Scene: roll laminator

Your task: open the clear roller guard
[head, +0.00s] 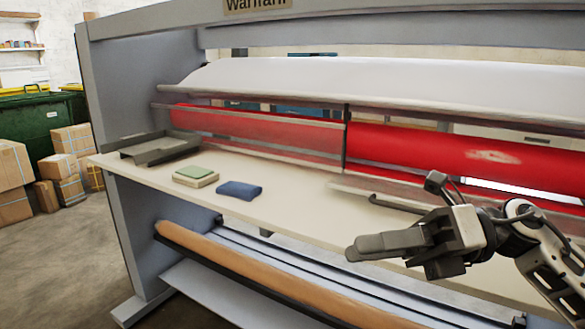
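The clear roller guard (262,136) is a see-through panel in front of the red roller (455,148). It appears lowered, its lower edge close above the pale table. A dark upright strip divides it near the middle. A dark bar-like handle (395,205) shows low on the right part, just beyond my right gripper. My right gripper (350,250) is in front of the table at the right, fingers pointing left. It appears apart from the handle and holds nothing that I can see. One finger hides the other, so the gap is unclear. My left gripper is out of view.
A grey tray (150,148), a pad stack with a green top (195,176) and a folded blue cloth (239,190) are on the table (290,200). An orange-brown roll (250,267) lies below. Boxes (62,167) and a green bin (45,120) stand at left.

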